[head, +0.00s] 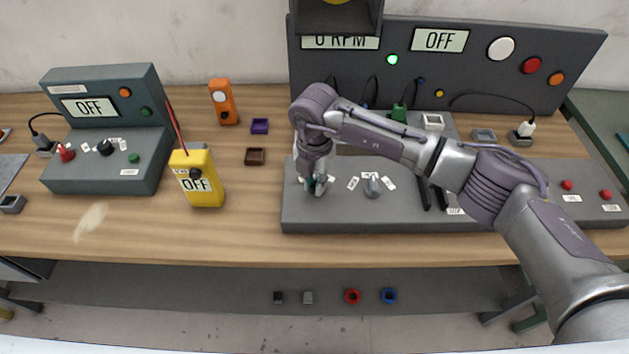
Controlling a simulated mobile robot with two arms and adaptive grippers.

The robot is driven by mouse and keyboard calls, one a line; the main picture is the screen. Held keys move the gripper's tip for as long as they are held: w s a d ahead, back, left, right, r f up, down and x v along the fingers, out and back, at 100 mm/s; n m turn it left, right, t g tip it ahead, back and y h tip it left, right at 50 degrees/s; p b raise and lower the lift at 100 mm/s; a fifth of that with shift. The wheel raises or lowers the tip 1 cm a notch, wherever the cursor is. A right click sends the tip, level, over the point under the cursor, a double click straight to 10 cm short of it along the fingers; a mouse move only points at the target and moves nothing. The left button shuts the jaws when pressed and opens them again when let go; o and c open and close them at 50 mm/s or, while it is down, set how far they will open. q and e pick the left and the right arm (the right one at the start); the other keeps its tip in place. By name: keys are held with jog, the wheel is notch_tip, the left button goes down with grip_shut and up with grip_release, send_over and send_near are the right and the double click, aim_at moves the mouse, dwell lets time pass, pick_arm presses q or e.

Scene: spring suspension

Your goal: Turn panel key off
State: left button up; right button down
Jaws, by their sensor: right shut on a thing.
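My right gripper (316,186) points down at the left end of the low grey control panel (300,218). Its fingers are shut on the panel key, which they almost fully hide; I cannot tell which way the key is turned. A small white label (320,198) lies just in front of the fingertips. The upright panel's display (440,40) reads OFF, and the other display (340,42) reads 0 RPM. A green lamp (392,60) is lit between them. My left gripper is not in view.
A teal control box (105,175) with an OFF display stands at left. A yellow meter (198,180) stands closer to the grey panel. My right arm crosses over the panel's right part.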

jog(key=shift+f+n+b, duration=0.2)
jog(key=shift+n+b, duration=0.6)
jog(key=shift+b, duration=0.35)
jog(key=n+b, duration=0.4)
jog(key=b, duration=0.1)
jog(key=n+b, duration=0.3)
jog(key=shift+d, duration=0.35)
jog(key=shift+d+r+n+b, duration=0.1)
jog(key=shift+n+b, duration=0.65)
jog(key=shift+n, duration=0.1)
jog(key=shift+d+r+n+b, duration=0.1)
jog(key=shift+n+b, duration=0.6)
jog(key=shift+n, duration=0.15)
jog(key=c, duration=1.1)
grip_release()
jog(key=shift+r, duration=0.1)
